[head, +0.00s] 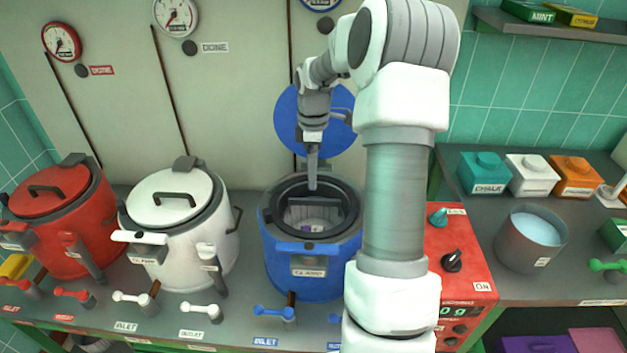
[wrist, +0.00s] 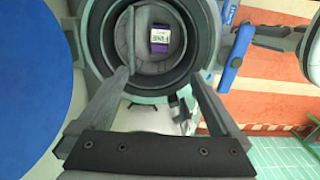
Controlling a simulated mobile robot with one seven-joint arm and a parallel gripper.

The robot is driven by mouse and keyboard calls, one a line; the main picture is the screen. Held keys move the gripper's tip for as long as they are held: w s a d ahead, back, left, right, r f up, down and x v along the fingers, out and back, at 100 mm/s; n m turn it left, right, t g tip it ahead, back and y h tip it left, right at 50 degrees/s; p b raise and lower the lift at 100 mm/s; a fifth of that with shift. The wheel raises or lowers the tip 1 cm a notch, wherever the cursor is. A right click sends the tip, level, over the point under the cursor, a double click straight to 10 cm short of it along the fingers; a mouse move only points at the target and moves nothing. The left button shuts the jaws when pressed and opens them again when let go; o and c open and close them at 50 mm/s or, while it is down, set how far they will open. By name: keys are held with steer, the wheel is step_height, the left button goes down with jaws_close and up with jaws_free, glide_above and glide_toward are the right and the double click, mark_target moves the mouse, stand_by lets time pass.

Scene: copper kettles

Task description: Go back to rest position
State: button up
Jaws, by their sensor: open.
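The kettle's dark round rim (wrist: 92,45) lies beyond the fingertips. A small purple box with a white label (wrist: 168,40) lies inside on the grey kettle floor. The blue lid (head: 292,112) stands raised behind the kettle, partly hidden by my arm. The lid also fills the left of the wrist view (wrist: 30,80).
A white kettle (head: 165,230) and a red kettle (head: 60,215), both lidded, stand to the left. To the right are a red scale (head: 470,255), a grey pot of pale blue contents (head: 530,238) and coloured boxes (head: 484,172). Taps line the front edge.

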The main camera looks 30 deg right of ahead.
steer(key=shift+r, duration=0.3)
stand_by(0.5)
steer(key=s+a+r+m, duration=0.1)
steer(key=s+a+r, duration=0.15)
steer(key=a, duration=0.25)
steer(key=s+a+r+m+t+h, duration=0.1)
steer(key=s+a+r, duration=0.1)
steer(key=a+r, duration=0.3)
steer(key=s+a+r+m, duration=0.1)
steer(key=s+a+r, duration=0.2)
steer(key=a, duration=0.3)
steer(key=s+a+r+m+t, duration=0.2)
steer(key=s+a+m, duration=0.1)
steer(key=s, duration=0.5)
steer(key=s+a+r+m+t+y, duration=0.1)
steer(key=s+a+m, duration=0.3)
steer(key=s, duration=0.4)
steer(key=shift+s+a+r+m+t, duration=0.25)
steer(key=shift+r+m+t, duration=0.05)
steer(key=shift+r+t, duration=0.5)
steer(key=shift+c, duration=0.3)
